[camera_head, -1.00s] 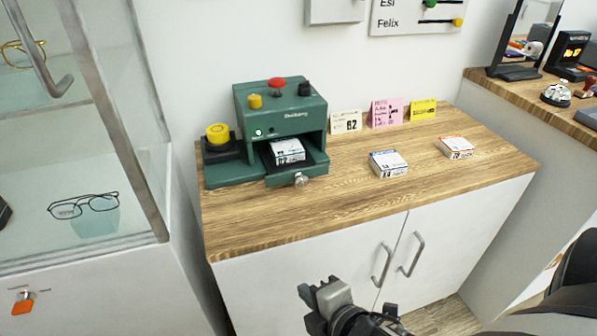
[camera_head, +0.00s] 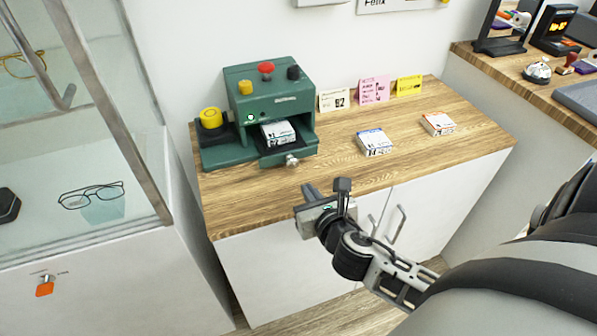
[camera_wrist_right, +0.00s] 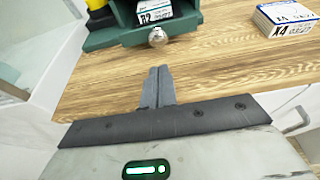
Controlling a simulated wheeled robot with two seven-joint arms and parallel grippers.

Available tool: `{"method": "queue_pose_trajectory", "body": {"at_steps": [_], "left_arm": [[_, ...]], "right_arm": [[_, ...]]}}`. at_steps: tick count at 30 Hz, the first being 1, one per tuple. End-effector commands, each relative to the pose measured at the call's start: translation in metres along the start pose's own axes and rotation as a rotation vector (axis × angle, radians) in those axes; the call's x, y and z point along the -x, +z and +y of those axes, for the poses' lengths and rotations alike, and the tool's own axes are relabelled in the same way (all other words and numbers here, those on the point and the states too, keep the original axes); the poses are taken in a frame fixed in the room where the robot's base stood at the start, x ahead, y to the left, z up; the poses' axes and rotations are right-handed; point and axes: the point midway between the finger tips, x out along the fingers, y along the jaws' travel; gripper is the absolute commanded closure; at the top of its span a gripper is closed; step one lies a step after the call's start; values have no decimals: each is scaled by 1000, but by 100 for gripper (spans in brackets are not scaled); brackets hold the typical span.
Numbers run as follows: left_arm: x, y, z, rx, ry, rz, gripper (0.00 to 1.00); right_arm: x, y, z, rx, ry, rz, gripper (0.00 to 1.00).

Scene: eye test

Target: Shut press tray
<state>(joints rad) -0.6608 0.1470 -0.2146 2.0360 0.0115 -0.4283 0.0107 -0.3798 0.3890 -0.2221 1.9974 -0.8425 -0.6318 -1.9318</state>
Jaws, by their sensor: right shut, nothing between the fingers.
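The green press (camera_head: 265,104) stands at the left of the wooden counter. Its tray (camera_head: 270,160) sticks out at the front below the press head, with a white box (camera_head: 278,133) lying on it. A round silver knob (camera_head: 291,161) is on the tray's front; it also shows in the right wrist view (camera_wrist_right: 158,36). My right gripper (camera_head: 311,191) is over the counter's front edge, in front of the knob and apart from it. In the right wrist view its fingers (camera_wrist_right: 157,84) are shut together, empty, and point toward the knob. My left gripper is not in view.
A blue-marked box (camera_head: 374,142) and an orange-marked box (camera_head: 438,124) lie on the counter (camera_head: 345,163) to the right. Several cards stand at the wall. A glass display case (camera_head: 92,130) is at the left. The counter between knob and gripper is clear.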

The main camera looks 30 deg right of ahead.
Motion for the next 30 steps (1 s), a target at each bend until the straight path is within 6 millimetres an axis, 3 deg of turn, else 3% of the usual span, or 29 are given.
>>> {"method": "queue_pose_trajectory", "body": {"at_steps": [3, 9, 15, 26, 30], "left_arm": [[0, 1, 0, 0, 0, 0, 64], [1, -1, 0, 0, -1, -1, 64], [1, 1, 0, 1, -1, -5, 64], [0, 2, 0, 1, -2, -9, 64], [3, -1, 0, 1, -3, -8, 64]], "right_arm": [[-27, 1, 0, -2, -1, -3, 100], [-56, 9, 0, -2, 0, -1, 100], [-68, 12, 1, -3, 2, 1, 100], [-70, 12, 1, -3, 2, 1, 100], [-86, 20, 1, -1, 2, -2, 100]]}}
